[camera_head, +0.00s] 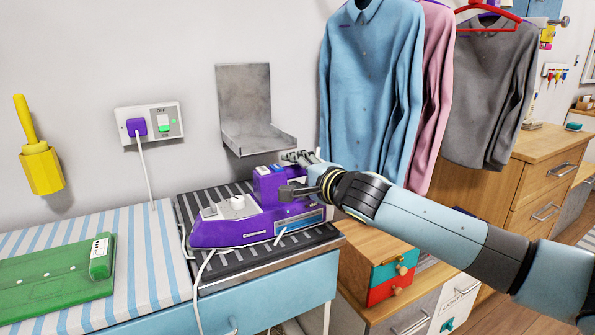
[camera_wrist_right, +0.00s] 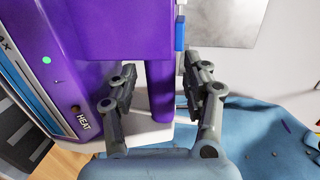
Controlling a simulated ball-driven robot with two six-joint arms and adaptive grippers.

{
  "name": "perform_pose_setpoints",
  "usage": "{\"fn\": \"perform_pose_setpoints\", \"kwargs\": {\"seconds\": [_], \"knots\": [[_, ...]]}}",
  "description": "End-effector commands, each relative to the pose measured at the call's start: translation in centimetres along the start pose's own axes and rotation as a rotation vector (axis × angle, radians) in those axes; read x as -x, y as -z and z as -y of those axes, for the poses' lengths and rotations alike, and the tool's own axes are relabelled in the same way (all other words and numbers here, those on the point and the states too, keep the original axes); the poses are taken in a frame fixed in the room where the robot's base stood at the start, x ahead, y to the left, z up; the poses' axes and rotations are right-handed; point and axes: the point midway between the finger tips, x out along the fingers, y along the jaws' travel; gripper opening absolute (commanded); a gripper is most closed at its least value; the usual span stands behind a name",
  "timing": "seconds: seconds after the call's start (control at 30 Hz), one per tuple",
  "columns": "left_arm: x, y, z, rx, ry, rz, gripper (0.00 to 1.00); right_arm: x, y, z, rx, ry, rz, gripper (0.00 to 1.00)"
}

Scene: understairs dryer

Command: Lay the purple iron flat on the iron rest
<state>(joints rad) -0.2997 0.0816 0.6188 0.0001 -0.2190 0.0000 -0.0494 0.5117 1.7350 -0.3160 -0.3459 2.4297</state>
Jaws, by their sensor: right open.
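The purple iron (camera_head: 232,229) sits on a dark ridged plate (camera_head: 262,260) on the blue-striped worktop. It has a white knob on top and a white cord. A grey metal bracket (camera_head: 245,95) with a shelf is on the wall above it; I cannot tell whether plate or bracket is the iron rest. My right gripper (camera_head: 289,173) is at the iron's right end. In the right wrist view the open gripper (camera_wrist_right: 157,88) has its fingers on either side of the iron's purple handle (camera_wrist_right: 161,100), with gaps visible. The iron (camera_wrist_right: 95,35) fills much of that view. My left gripper is out of view.
A wall socket (camera_head: 150,122) with a purple plug is behind. Shirts (camera_head: 370,90) hang to the right, close to my right arm. A wooden drawer box (camera_head: 385,270) stands at lower right.

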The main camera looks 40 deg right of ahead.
Motion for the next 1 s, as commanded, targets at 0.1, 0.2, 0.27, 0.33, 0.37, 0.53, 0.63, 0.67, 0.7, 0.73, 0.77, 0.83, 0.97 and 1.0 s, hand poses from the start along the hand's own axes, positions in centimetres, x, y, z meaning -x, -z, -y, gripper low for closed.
{"fn": "perform_pose_setpoints", "kwargs": {"seconds": [0.1, 0.2, 0.27, 0.33, 0.37, 0.53, 0.63, 0.67, 0.7, 0.73, 0.77, 0.83, 0.97, 1.0], "knots": [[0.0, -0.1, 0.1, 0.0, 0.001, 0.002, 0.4, 0.7, 0.0, 0.1, 0.001, 0.001, 0.002, 0.49], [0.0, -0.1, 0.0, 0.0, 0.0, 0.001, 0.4, 2.2, 0.0, 0.0, 0.005, 0.001, 0.004, 0.49], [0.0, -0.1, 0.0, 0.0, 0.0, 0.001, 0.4, 3.5, -0.1, 0.1, 0.005, 0.002, 0.005, 0.49], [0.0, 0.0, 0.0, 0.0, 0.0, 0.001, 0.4, 5.1, -0.1, 0.0, 0.006, 0.001, 0.005, 0.49], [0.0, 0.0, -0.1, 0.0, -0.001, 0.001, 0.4, 5.8, -0.1, 0.1, 0.006, 0.002, 0.006, 0.49], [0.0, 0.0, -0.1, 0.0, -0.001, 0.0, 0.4, 9.4, -0.1, 0.2, 0.004, 0.004, 0.008, 0.49], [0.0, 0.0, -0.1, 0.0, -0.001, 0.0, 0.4, 10.8, -0.1, 0.2, 0.003, 0.005, 0.006, 0.49], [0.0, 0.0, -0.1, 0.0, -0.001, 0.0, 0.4, 11.1, -0.1, 0.1, 0.003, 0.004, 0.005, 0.49], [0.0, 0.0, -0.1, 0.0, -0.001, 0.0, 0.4, 11.4, -0.1, 0.2, 0.001, 0.006, 0.005, 0.49], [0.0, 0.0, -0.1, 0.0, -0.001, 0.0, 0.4, 11.6, -0.1, 0.2, 0.001, 0.007, 0.005, 0.49], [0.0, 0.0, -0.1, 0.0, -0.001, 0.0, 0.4, 11.7, -0.1, 0.2, 0.0, 0.007, 0.005, 0.49], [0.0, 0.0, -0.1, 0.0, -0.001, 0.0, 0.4, 11.9, -0.1, 0.2, 0.0, 0.008, 0.005, 0.49], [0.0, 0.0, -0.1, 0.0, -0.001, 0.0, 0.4, 11.9, -0.1, 0.3, -0.001, 0.008, 0.005, 0.49], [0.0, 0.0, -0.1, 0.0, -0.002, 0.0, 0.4, 11.9, -0.1, 0.3, -0.001, 0.008, 0.005, 0.49]]}}
